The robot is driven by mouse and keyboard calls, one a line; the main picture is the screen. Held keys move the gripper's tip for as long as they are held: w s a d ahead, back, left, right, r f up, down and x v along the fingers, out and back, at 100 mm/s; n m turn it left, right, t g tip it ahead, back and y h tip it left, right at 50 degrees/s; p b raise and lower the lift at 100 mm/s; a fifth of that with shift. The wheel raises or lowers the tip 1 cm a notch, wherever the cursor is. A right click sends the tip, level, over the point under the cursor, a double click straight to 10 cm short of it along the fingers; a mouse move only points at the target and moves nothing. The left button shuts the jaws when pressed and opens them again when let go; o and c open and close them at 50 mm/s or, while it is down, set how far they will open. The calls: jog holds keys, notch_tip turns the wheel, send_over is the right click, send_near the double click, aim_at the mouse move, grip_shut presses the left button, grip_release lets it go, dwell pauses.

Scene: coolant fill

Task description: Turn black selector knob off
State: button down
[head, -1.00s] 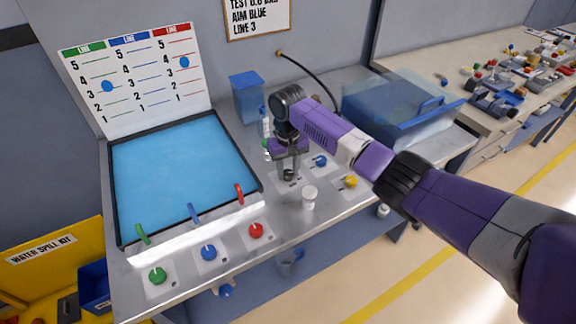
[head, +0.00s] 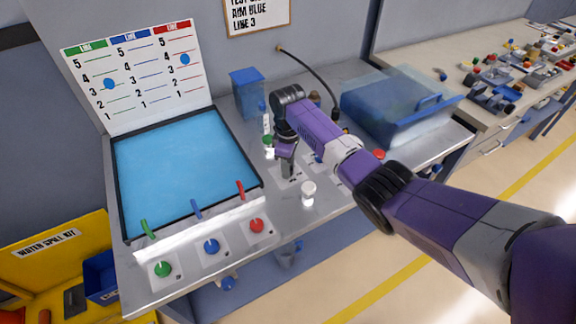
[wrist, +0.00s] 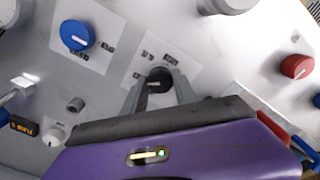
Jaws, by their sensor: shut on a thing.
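The black selector knob (wrist: 158,78) sits on a white label plate (wrist: 146,53) with small dark print. In the wrist view it is between the two fingertips of my gripper (wrist: 157,84), which is shut on it. The fine print and the exact setting are too small to read. In the head view my gripper (head: 287,170) points down at the bench panel and hides the black knob. A blue knob (wrist: 76,35) on its own label plate is beside it in the wrist view.
A white cup-like cylinder (head: 308,194) stands close to my gripper. Green (head: 164,270), blue (head: 211,246) and red (head: 256,226) knobs line the front of the blue tray (head: 180,170).

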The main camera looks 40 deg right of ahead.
jog(key=n, duration=0.5)
jog(key=shift+r+n, duration=0.1)
jog(key=shift+n, duration=0.2)
jog(key=n, duration=0.5)
jog(key=shift+w+n, duration=0.1)
jog(key=shift+n, duration=0.2)
jog(key=c, duration=1)
grip_release()
jog(key=shift+o, duration=0.2)
jog(key=shift+r+b, duration=0.65)
jog(key=shift+r, duration=3.25)
